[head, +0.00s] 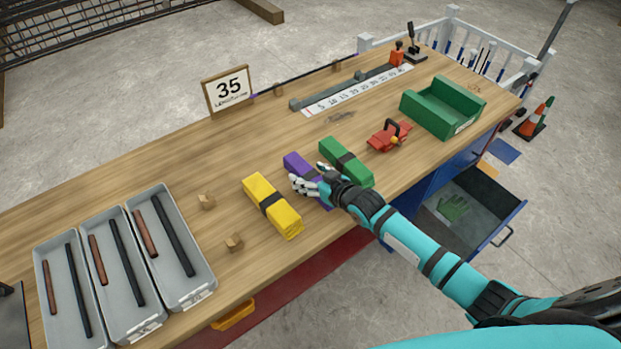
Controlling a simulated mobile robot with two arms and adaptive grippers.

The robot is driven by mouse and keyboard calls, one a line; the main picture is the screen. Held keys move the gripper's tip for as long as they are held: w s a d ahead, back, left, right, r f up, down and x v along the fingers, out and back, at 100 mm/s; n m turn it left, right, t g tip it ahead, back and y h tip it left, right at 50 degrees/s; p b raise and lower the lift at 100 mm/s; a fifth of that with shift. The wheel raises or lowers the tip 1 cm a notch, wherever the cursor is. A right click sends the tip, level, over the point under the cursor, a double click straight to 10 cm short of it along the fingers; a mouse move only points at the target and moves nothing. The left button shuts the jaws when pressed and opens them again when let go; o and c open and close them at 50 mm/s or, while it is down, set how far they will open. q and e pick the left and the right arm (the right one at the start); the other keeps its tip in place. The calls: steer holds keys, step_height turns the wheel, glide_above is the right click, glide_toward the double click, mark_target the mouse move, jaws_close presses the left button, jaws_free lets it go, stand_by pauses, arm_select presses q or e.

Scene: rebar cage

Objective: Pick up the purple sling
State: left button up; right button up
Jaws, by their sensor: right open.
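The purple sling (293,161) is a folded bundle on the wooden workbench, between a yellow sling (272,207) and a green sling (347,162). My right gripper (302,182) is open at the purple sling's near part, its pale fingers over or beside it. My left gripper is not in view.
Grey trays (170,290) with dark and reddish rods stand at the left. Small wooden blocks (235,242) lie near the yellow sling. A red clamp-like tool (388,137) and green bin (441,106) are to the right. An open drawer (470,206) sticks out below the bench.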

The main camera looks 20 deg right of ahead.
mark_target(311, 175)
steer(key=shift+r, duration=0.1)
jaws_close()
step_height(311, 175, up, 10)
steer(key=shift+d+f+b, duration=0.1)
steer(key=shift+b, duration=0.2)
steer(key=s+d+r+m+h, duration=0.1)
steer(key=s+r+m+h, duration=0.1)
steer(key=s+r, duration=0.3)
steer(key=s+d+r+m+t+h, duration=0.1)
steer(key=s+r+m+h, duration=0.1)
steer(key=s, duration=0.8)
step_height(311, 175, up, 3)
steer(key=shift+d+f+h, duration=0.15)
steer(key=shift+d+h, duration=0.1)
steer(key=shift+h, duration=0.25)
